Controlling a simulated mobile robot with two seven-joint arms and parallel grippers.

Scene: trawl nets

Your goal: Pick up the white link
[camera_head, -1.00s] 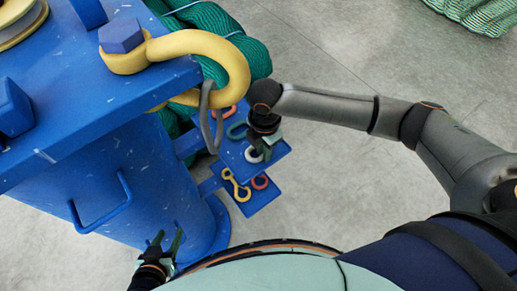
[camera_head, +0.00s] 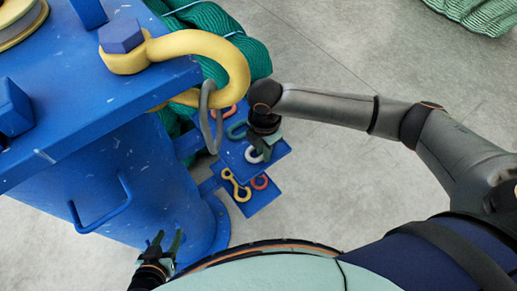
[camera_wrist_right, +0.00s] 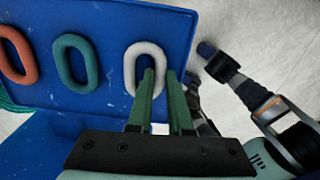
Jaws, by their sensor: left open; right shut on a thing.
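The white link (camera_wrist_right: 131,66) is an oval ring at the right end of a row on a blue plate (camera_wrist_right: 100,14) in the right wrist view. My right gripper (camera_wrist_right: 162,78) is shut on its right side, one finger in the hole and the other outside the ring. The link still appears against the plate; I cannot tell any gap. In the head view the white link (camera_head: 252,157) is partly hidden by my right gripper (camera_head: 264,152). My left gripper (camera_head: 167,241) is open and empty at the lower left, away from the plate.
A green link (camera_wrist_right: 75,62) and an orange link (camera_wrist_right: 18,55) sit left of the white one. A lower blue plate holds a yellow piece (camera_head: 236,188) and a red link (camera_head: 260,182). A grey ring (camera_head: 205,118) hangs from the yellow shackle (camera_head: 240,68) close by the right gripper.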

